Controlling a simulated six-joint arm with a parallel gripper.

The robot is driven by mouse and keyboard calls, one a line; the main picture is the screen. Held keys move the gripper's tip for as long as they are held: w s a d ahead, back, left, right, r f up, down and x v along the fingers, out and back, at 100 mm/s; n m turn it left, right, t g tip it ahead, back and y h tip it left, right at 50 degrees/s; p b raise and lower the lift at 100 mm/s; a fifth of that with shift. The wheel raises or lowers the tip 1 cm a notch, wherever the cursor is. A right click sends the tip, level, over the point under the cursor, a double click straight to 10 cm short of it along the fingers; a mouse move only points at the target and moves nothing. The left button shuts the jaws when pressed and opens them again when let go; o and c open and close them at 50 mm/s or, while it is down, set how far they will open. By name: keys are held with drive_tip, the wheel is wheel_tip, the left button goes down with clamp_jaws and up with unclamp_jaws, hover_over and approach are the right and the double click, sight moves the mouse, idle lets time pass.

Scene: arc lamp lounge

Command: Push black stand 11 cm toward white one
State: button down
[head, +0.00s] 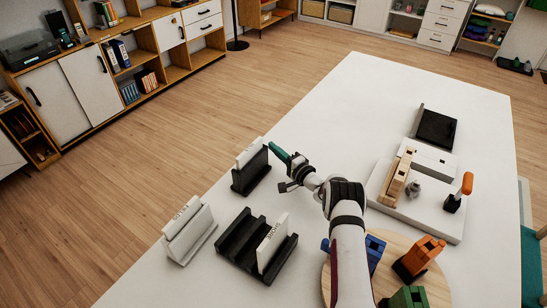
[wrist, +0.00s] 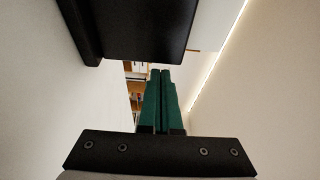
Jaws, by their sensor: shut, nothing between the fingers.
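A small black stand (head: 250,176) holds an upright white card near the table's left edge. A white stand (head: 190,238) with a white card stands nearer the camera and to the left. A wider, slotted black stand (head: 240,243), also holding a white card, is to the right of the white stand. My gripper (head: 274,148) has green fingers, closed together and empty, at the far right side of the small black stand. Whether they touch it I cannot tell. In the wrist view the closed fingers (wrist: 160,95) show below a dark block (wrist: 150,30), likely the small black stand.
A round wooden board (head: 437,285) with blue, orange and green blocks lies at the front right. A white tray (head: 440,225) with wooden and grey pieces and an orange-handled item is on the right. The table's far middle is clear.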

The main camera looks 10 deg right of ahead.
sight(265, 161)
wheel_tip(265, 161, down, 3)
drive_tip(key=shift+r, duration=0.1)
drive_tip(key=shift+s+a, duration=0.35)
drive_tip(key=shift+a, duration=0.1)
drive_tip(key=s+a, duration=0.2)
drive_tip(key=shift+s+a, duration=0.3)
drive_tip(key=shift+s, duration=0.05)
drive_tip(key=shift+d, duration=0.1)
